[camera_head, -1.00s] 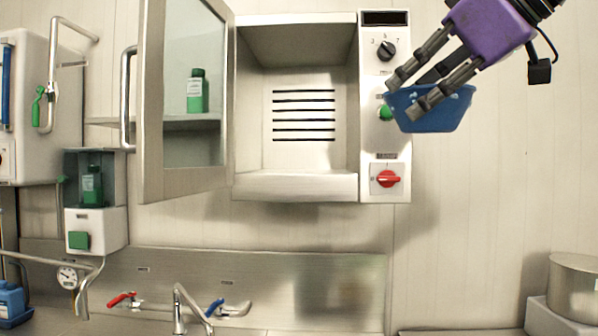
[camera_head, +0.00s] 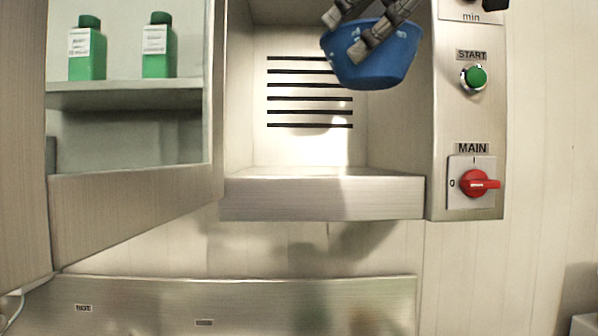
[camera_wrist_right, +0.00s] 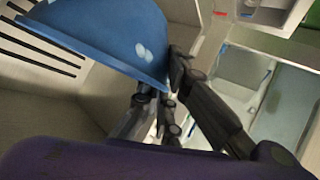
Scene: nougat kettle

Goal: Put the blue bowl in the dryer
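The blue bowl (camera_head: 374,62) hangs tilted at the upper part of the dryer opening in the head view. My right gripper (camera_head: 362,32) is shut on its rim, with dark fingers on both sides of the bowl wall. The right wrist view also shows the bowl (camera_wrist_right: 105,35) between the dark fingers (camera_wrist_right: 160,95). The dryer (camera_head: 322,198) is a steel wall box with an open front, and slots in its back wall. The bowl is in front of or just inside this opening; I cannot tell how deep. My left gripper is not in view.
The dryer's door (camera_head: 130,205) stands open on the left; two green bottles (camera_head: 88,55) on a shelf show through its window. The control panel on the right has a green start button (camera_head: 476,77) and a red main switch (camera_head: 478,184). The dryer floor looks clear.

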